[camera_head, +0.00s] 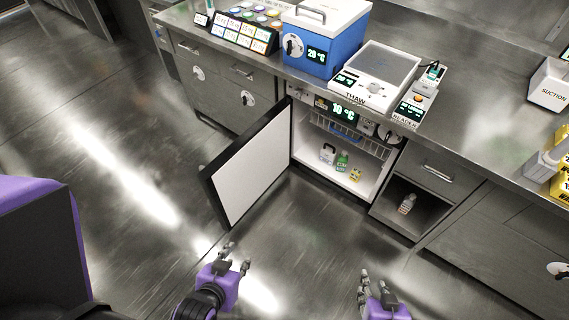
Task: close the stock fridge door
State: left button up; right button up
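The stock fridge (297,148) is built in under the steel counter, with a green 10 °C display above its opening. Its door (253,163) stands wide open, swung out to the left, with the white inner panel and dark frame showing. Inside are a wire basket and a few small bottles and boxes (342,161). My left gripper (236,256) is purple, below the door's lower edge in the picture and apart from it, fingers spread and empty. My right gripper (365,283) is at the bottom, right of the left one, fingers apart and empty, away from the fridge.
On the counter (449,115) stand a blue box with a 20 °C display (325,45), a white THAW unit (375,75) and a reader (416,100). Drawers (220,93) lie left. An open cubby (415,195) holds a bottle. The floor (300,235) before the fridge is clear.

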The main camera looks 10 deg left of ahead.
aim_at(236, 180)
jog(key=i+j+z, duration=0.1)
jog(key=j+z, duration=1)
jog(key=j, duration=0.35)
jog(key=k+j+z, duration=0.15)
jog(key=j, duration=0.9)
jog(key=k+j, duration=0.15)
jog(key=j, duration=0.85)
jog(key=k+j+z, duration=0.1)
jog(key=j, duration=0.4)
